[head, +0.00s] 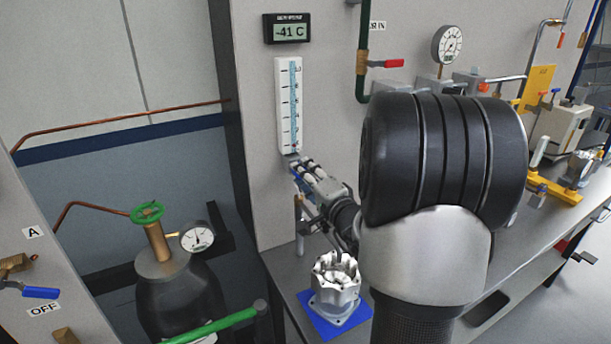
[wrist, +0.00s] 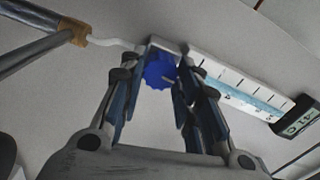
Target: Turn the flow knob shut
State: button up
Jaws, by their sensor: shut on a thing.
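The flow knob (wrist: 160,71) is a small blue scalloped knob at the lower end of a white flow gauge (head: 287,95) on the grey wall panel. The gauge also shows in the wrist view (wrist: 240,78), with a scale and a pale blue column. My gripper (wrist: 168,68) has its two fingers on either side of the knob and is shut on it. In the head view, my gripper (head: 296,166) reaches the foot of the gauge, and my arm hides part of the bench. The fingers mostly hide the knob there.
A display (head: 287,28) above the gauge reads -41 C. A machined housing (head: 335,283) stands on a blue mat (head: 318,322) below my gripper. A red-handled valve (head: 386,63) and a dial gauge (head: 448,44) are to the right. A dark cylinder with a green handwheel (head: 148,212) stands left.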

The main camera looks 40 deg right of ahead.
jog(key=shift+n, duration=0.4)
jog(key=o, duration=1.1)
jog(key=v, duration=0.7)
jog(key=shift+s, duration=0.25)
